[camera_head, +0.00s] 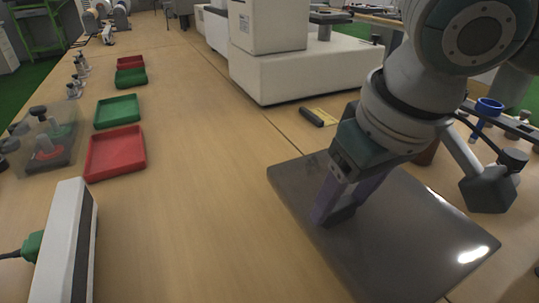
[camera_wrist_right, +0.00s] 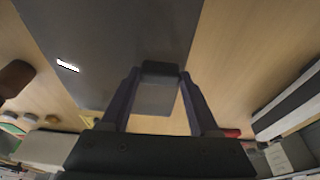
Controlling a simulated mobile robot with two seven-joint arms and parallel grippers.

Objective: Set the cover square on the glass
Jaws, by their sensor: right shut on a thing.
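A large dark grey, glossy flat sheet (camera_head: 400,240), which I take to be the cover, lies at or just above the table at the right. It also fills the upper left of the right wrist view (camera_wrist_right: 105,40). My right gripper (camera_head: 338,212) reaches down near the sheet's left edge. Its fingers are shut on a small dark block (camera_wrist_right: 160,70) that appears to be part of the sheet. I cannot make out a separate glass; anything under the sheet is hidden. My left gripper is not in view.
A white machine (camera_head: 310,75) stands behind, with a black and yellow tool (camera_head: 318,117) before it. Red (camera_head: 115,153) and green trays (camera_head: 117,111) sit at the left. A white device (camera_head: 62,245) is at front left. A dark stand (camera_head: 490,188) is right. The table's middle is clear.

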